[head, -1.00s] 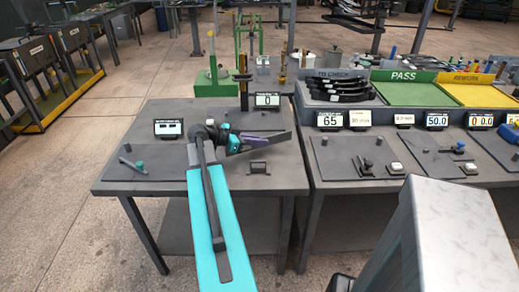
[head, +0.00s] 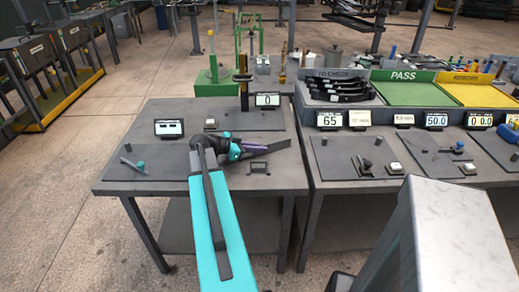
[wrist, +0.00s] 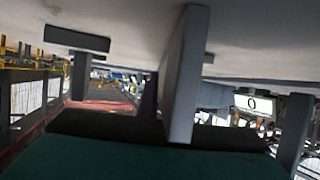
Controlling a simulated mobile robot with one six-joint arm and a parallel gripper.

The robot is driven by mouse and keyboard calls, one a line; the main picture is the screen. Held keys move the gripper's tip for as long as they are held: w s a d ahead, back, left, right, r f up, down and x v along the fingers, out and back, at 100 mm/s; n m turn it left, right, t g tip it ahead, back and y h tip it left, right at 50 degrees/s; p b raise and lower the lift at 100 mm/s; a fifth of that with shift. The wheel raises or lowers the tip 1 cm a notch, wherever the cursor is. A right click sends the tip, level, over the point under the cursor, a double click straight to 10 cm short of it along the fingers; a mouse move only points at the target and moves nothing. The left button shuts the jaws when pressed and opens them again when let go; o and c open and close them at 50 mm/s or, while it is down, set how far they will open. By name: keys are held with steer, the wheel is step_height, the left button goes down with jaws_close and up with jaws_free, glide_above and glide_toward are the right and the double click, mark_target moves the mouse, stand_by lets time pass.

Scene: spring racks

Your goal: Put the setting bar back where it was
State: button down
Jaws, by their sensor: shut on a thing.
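My gripper (head: 264,147) is over the right half of the near-left table, at the end of my teal arm. It looks shut on a long dark bar, apparently the setting bar (head: 278,143), which points right and lies roughly level. The jaws themselves are too small to make out. A low dark stand (head: 258,167) is on the table just below the bar. In the wrist view the picture is upside down. A grey bar-like piece (wrist: 186,75) crosses its middle, and I cannot tell whether it is the held bar. The bar's contact with the table is not clear.
A second table (head: 330,182) with fixtures and trays adjoins at right.

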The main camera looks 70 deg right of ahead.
steer(key=c, duration=1.9)
jaws_free()
steer(key=shift+w, duration=0.1)
steer(key=b+v, duration=0.3)
steer(key=v, duration=0.7)
steer(key=shift+w+a, duration=0.1)
steer(key=shift+v, duration=0.85)
steer(key=shift+r, duration=0.15)
